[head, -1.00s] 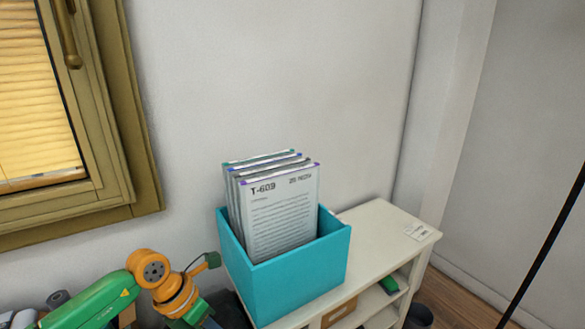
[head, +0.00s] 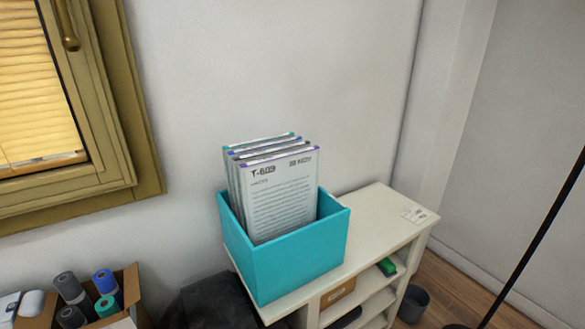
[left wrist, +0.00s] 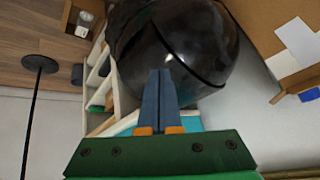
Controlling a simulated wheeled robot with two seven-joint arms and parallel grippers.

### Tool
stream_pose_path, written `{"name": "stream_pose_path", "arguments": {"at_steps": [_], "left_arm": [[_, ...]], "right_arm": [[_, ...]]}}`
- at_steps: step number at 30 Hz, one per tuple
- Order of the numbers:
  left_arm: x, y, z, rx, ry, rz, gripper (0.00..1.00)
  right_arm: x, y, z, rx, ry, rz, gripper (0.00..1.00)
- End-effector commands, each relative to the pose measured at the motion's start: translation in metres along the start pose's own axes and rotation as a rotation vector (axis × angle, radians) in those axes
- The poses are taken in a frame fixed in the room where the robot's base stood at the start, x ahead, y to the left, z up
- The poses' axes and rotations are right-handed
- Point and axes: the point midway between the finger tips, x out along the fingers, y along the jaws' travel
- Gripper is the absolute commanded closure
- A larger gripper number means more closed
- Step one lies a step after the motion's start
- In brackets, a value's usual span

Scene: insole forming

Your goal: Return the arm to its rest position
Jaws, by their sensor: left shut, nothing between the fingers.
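My left gripper (left wrist: 161,100) shows in the left wrist view, its two blue-grey fingers pressed together with nothing between them. In that view the fingers lie in front of a large glossy black rounded object (left wrist: 180,45). My left arm and gripper are not in the head view. My right gripper is in neither view.
A turquoise box (head: 295,262) holding several documents (head: 283,200) stands on a white shelf unit (head: 385,225). A cardboard box (head: 133,290) with several rolls is at the lower left. A window (head: 60,110) is at the left. A thin black pole (head: 535,240) stands at the right.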

Motion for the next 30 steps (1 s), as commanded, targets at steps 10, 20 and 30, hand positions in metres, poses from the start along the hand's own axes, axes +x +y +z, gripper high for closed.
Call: {"name": "stream_pose_path", "arguments": {"at_steps": [10, 20, 30], "left_arm": [[0.018, 0.030, 0.098, -0.101, -0.322, 0.119, 1.00], [0.095, 0.055, 0.193, -0.080, -0.407, 0.137, 1.00], [0.094, 0.071, 0.315, -0.053, -0.489, 0.153, 1.00]], "right_arm": [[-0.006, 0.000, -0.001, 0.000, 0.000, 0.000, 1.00], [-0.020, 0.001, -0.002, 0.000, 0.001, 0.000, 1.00], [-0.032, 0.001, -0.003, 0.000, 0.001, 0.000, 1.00]]}}
